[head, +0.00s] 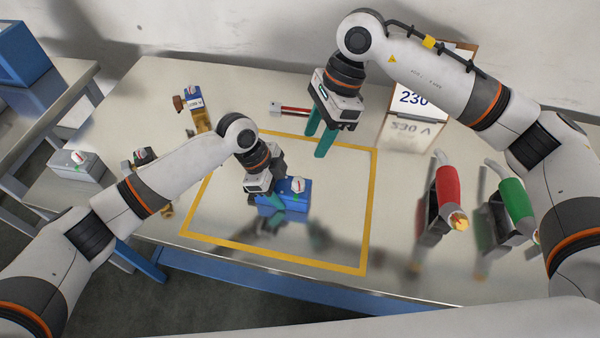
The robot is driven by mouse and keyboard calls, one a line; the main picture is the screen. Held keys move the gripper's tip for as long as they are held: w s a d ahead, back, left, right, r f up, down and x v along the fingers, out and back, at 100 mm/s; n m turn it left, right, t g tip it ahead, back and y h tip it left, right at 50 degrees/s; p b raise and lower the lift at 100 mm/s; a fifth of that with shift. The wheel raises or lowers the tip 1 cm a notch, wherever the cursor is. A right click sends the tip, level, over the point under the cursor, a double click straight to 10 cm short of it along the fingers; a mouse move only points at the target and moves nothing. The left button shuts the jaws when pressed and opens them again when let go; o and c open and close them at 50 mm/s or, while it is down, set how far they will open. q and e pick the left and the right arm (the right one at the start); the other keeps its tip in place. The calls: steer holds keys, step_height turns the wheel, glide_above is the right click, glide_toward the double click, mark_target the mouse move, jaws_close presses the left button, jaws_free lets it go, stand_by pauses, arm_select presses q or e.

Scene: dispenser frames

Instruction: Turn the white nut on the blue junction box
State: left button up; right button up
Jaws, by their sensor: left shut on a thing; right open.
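The blue junction box (294,200) stands on the table inside the yellow outline. A white round part with a red mark, which looks like the white nut (298,185), sits on its top. My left gripper (273,203) is at the left part of the box and appears shut on it; the contact is partly hidden by the gripper body. The white part is uncovered, to the right of the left gripper. My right gripper (320,145) is open and empty, its teal fingers pointing down above the table, behind and slightly right of the box.
A yellow outline (368,215) marks the table. A red-handled tool (448,190) and a green-handled one (516,200) stand in holders at right. A 230 V sign (413,99) stands behind. A grey box (76,166) and brass fittings (195,105) are at left.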

mark_target(298, 180)
steer(key=shift+n+y, duration=0.4)
steer(key=shift+n, duration=0.5)
steer(key=x, duration=1.1)
steer(key=shift+d+f, duration=0.2)
steer(key=shift+f, duration=0.25)
steer(key=shift+c, duration=0.6)
